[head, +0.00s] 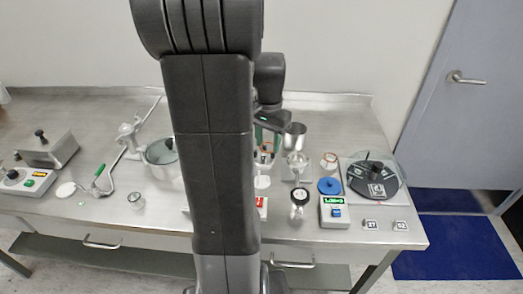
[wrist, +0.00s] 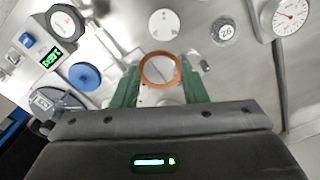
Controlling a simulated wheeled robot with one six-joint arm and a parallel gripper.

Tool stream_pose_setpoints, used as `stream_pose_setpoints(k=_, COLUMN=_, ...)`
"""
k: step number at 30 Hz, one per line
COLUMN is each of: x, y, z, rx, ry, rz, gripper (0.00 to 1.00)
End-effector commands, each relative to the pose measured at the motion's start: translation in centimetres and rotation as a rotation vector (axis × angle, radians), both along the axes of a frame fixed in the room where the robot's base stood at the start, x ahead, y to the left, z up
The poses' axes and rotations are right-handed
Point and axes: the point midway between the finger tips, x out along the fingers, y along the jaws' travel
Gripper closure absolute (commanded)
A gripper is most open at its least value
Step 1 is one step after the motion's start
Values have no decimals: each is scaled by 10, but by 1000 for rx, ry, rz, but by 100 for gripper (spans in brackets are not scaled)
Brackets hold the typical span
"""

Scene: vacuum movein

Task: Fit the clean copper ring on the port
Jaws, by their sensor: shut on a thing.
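My gripper (wrist: 160,76) has green fingers and is shut on a copper ring (wrist: 145,62), seen from above in the wrist view. The ring is held between the fingertips, and a pale, shiny surface shows through it. In the head view my gripper (head: 268,138) is over the middle of the bench, partly behind my arm.
A steel cup (head: 295,136) stands behind. A blue disc (head: 329,186), a box with a green display (head: 334,213) and a black round plate (head: 373,187) are to the right. A lidded pot (head: 161,153) is left. A dial gauge (wrist: 290,16) shows in the wrist view.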

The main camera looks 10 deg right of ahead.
Motion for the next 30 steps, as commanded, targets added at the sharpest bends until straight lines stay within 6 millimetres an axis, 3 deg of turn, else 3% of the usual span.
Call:
stream_pose_setpoints(k=6, x=12, y=-60, z=4, rx=3, ry=1, rz=-255, gripper=77)
stream_pose_setpoints(k=12, x=15, y=-96, z=0, rx=5, ry=0, rz=-403, gripper=77)
stream_pose_setpoints(k=20, x=15, y=-102, z=-10, rx=5, ry=0, rz=-430, gripper=77)
stream_pose_setpoints(k=30, x=15, y=-101, z=-40, rx=5, ry=0, rz=-428, gripper=77)
